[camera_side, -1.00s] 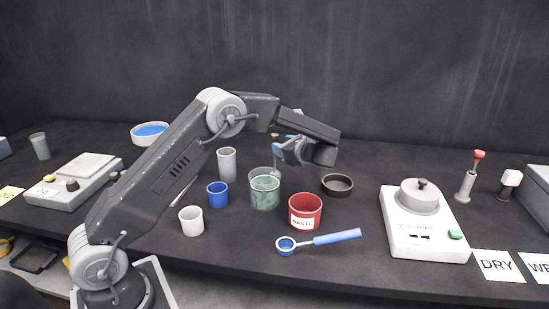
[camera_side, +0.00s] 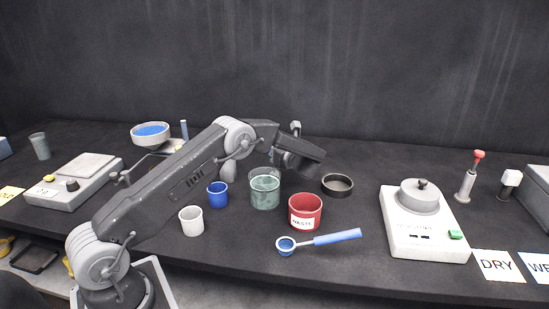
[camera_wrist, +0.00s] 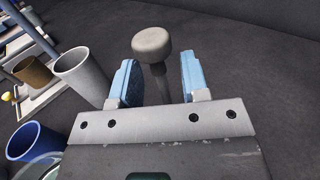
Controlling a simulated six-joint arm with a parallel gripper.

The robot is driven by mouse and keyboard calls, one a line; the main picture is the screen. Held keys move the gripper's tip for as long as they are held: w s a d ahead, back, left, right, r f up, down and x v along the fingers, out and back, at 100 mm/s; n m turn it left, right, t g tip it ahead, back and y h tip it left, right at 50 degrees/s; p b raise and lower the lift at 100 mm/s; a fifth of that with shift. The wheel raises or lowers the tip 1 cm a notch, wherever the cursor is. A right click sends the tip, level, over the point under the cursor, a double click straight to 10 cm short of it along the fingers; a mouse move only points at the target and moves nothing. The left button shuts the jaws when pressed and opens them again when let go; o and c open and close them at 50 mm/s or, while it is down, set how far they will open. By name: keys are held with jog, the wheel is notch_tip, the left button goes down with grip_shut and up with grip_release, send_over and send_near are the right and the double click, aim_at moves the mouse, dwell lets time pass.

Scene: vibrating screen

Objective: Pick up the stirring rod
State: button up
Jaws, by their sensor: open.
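A rod with a thick grey round head (camera_wrist: 152,45) stands between my open jaws in the wrist view; I take it to be the stirring rod. Its lower part is hidden by my gripper's body. My gripper (camera_wrist: 158,80) has two pale blue fingers, one on each side of the rod, with a gap on both sides. In the side view a small pale knob (camera_side: 296,127) shows just behind my gripper, probably the same rod's head. The fingers are hidden there.
A glass beaker (camera_side: 265,192), red waste cup (camera_side: 305,213), blue cup (camera_side: 217,195) and white cup (camera_side: 191,221) stand near my arm. A black dish (camera_side: 337,185) lies right of the beaker. A blue-handled scoop (camera_side: 337,237) lies in front. A white machine (camera_side: 425,235) stands further right.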

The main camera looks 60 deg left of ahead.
jog(key=shift+a, duration=0.35)
grip_shut()
jog(key=shift+r, duration=0.1)
